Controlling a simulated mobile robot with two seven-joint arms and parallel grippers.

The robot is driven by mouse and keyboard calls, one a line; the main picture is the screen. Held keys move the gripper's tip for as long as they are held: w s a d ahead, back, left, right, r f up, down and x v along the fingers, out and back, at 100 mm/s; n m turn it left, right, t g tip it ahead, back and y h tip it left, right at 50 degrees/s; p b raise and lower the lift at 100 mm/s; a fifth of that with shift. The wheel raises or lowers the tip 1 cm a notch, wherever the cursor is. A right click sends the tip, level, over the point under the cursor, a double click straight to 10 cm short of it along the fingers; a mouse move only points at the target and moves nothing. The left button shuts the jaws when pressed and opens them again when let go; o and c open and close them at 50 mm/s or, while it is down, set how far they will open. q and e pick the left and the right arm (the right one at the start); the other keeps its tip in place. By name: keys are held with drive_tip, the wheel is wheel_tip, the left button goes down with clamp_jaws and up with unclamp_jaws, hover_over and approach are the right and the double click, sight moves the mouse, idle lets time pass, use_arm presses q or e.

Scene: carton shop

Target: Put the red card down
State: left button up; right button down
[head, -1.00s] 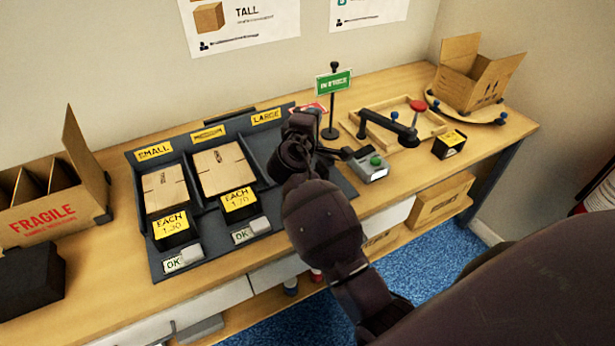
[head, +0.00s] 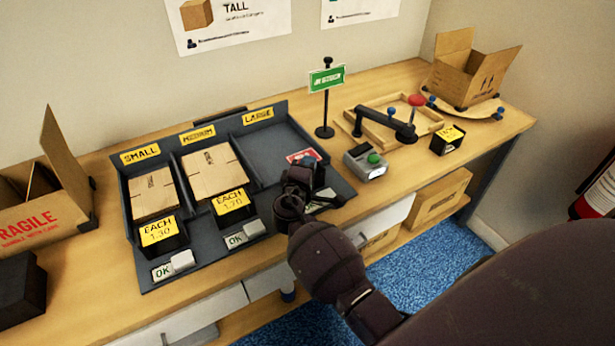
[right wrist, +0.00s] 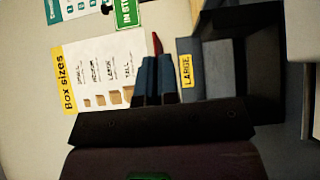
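The red card (head: 303,156) shows at the tip of my right gripper (head: 302,172), in front of the LARGE compartment of the dark tray (head: 262,148). In the right wrist view the two fingers (right wrist: 156,80) are close together, with the thin red edge of the card (right wrist: 157,43) standing out between their tips. I cannot tell whether the card touches the tray. The LARGE compartment shows no cartons. My left gripper is in neither view.
Flat cartons lie in the SMALL (head: 153,193) and MEDIUM (head: 213,172) compartments. A FRAGILE carton (head: 40,222) stands left.

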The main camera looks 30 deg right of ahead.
wheel_tip(320, 180, down, 4)
drive_tip(key=shift+r+b, duration=0.15)
drive_tip(key=shift+b, duration=0.3)
drive_tip(key=shift+f, duration=0.25)
drive_tip(key=shift+f+b, duration=0.35)
drive_tip(key=c, duration=1.4)
unclamp_jaws()
drive_tip(key=shift+r, duration=0.1)
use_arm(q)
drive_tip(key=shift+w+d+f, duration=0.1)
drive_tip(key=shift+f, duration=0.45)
use_arm(e)
drive_tip(key=shift+o, duration=0.2)
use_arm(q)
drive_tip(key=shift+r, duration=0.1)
use_arm(e)
drive_tip(key=shift+r, duration=0.1)
